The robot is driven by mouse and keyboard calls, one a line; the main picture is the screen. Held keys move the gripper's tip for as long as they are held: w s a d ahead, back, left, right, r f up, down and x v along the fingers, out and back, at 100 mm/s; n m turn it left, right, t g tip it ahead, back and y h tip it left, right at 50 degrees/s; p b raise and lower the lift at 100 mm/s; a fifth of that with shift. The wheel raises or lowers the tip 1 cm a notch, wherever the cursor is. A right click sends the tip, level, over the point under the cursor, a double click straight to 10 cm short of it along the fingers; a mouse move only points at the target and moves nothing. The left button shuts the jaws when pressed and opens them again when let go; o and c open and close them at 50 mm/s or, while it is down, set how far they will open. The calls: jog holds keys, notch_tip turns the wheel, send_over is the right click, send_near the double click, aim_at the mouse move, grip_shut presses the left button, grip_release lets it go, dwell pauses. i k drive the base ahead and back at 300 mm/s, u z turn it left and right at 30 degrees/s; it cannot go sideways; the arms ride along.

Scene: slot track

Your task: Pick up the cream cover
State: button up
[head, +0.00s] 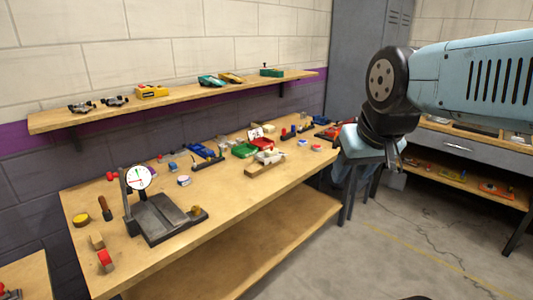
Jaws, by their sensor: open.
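A small pale, cream-looking piece (269,156), which seems to be the cream cover, sits on a wooden block near the front edge of the workbench (235,200), right of its middle. Its details are too small to make out. My gripper (394,160) hangs from my arm at the right, beyond the bench's right end and well apart from the cream piece. It is open, small and dark in the view, and nothing shows between its fingers.
A dial gauge (139,178) on a dark stand is at the bench's left. Green (244,150) and red (262,144) trays sit just behind the cream piece. A shelf (190,102) with toy cars runs above. The front middle of the bench is clear.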

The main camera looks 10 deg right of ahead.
aim_at(272, 151)
jog(key=u, duration=0.1)
jog(key=i, duration=1)
jog(key=z, duration=0.1)
